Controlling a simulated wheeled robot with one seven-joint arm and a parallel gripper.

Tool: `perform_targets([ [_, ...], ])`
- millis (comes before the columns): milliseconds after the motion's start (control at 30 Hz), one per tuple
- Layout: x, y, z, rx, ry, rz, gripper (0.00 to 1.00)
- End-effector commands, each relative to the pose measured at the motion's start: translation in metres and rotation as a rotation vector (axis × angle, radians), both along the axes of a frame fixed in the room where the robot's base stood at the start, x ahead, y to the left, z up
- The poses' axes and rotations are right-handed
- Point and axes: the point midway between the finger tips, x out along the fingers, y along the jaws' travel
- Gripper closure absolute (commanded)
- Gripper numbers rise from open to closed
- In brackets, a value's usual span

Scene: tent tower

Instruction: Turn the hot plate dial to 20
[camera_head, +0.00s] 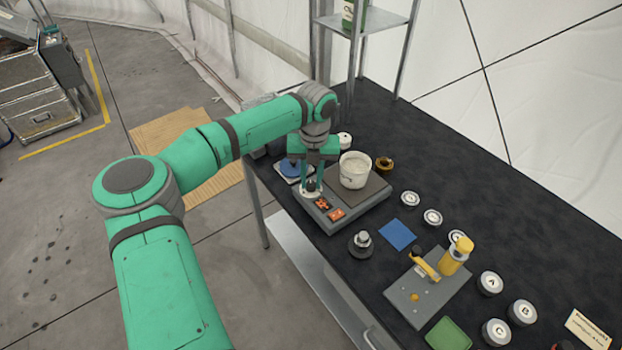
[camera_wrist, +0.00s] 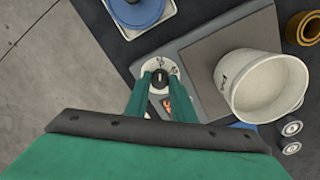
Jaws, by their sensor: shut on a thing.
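The hot plate (camera_head: 376,192) is a grey slab with a darker square top, near the left edge of the black table. Its dial (camera_wrist: 159,78) is a small black knob on a round white scale (camera_wrist: 173,71) in the wrist view. My gripper (camera_head: 312,187) reaches down over that corner, and its two green fingers (camera_wrist: 160,90) are shut on the dial. The number the dial points to is too small to read. A white pot (camera_head: 355,170) stands on the hot plate's top.
A blue round item on a white base (camera_wrist: 136,10) is close beside the dial. A brown ring (camera_head: 384,164) stands behind the pot. A dark weight-like piece (camera_head: 361,243), a blue square (camera_head: 398,234) and several lidded jars are to the right.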

Motion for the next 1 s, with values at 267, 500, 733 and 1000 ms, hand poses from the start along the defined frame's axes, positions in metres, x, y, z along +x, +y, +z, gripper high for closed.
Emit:
perform_targets([
  [267, -0.0004, -0.0005, 0.0006, -0.001, 0.002, 0.060, 1.00],
  [500, 0.0001, -0.0004, 0.0007, -0.001, 0.000, 0.068, 1.00],
  [733, 0.0002, 0.0010, 0.0006, -0.003, -0.001, 0.070, 0.68],
  [1000, 0.0000, 0.0024, 0.0003, -0.001, 0.000, 0.071, 0.59],
])
